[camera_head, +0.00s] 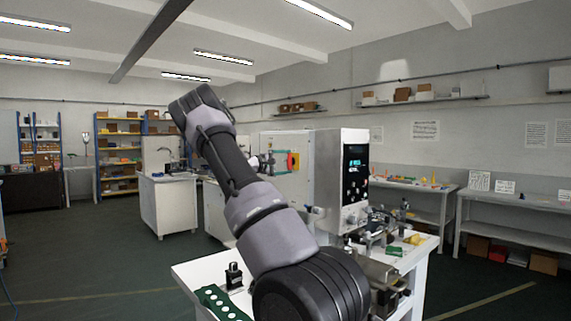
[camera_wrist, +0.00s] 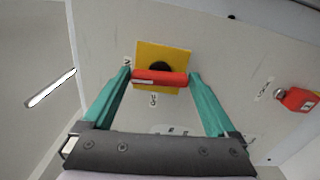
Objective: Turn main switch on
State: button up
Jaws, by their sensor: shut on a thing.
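The main switch has a red bar handle (camera_wrist: 160,78) on a square yellow plate (camera_wrist: 158,55), fixed to a pale cabinet panel. In the wrist view the handle lies roughly level across the plate, in front of a dark round hub. My gripper (camera_wrist: 159,80) is shut on the handle, with one teal finger at each end of it. In the head view the yellow plate (camera_head: 294,161) shows on the front of the grey-white cabinet (camera_head: 299,185), beyond my arm. My gripper (camera_head: 270,163) is small there and the handle's pose is hard to tell.
In the wrist view a red padlock-like object (camera_wrist: 298,99) hangs on the panel to the right. In the head view a machine with a dark display (camera_head: 355,170) stands right of the cabinet. A cluttered white workbench (camera_head: 205,270) is close in front.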

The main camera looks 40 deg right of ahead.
jog(key=shift+f+m, duration=0.1)
jog(key=shift+m, duration=0.6)
jog(key=o, duration=1)
jog(key=s+a, duration=0.1)
jog(key=a, duration=0.9)
jog(key=shift+a, duration=0.4)
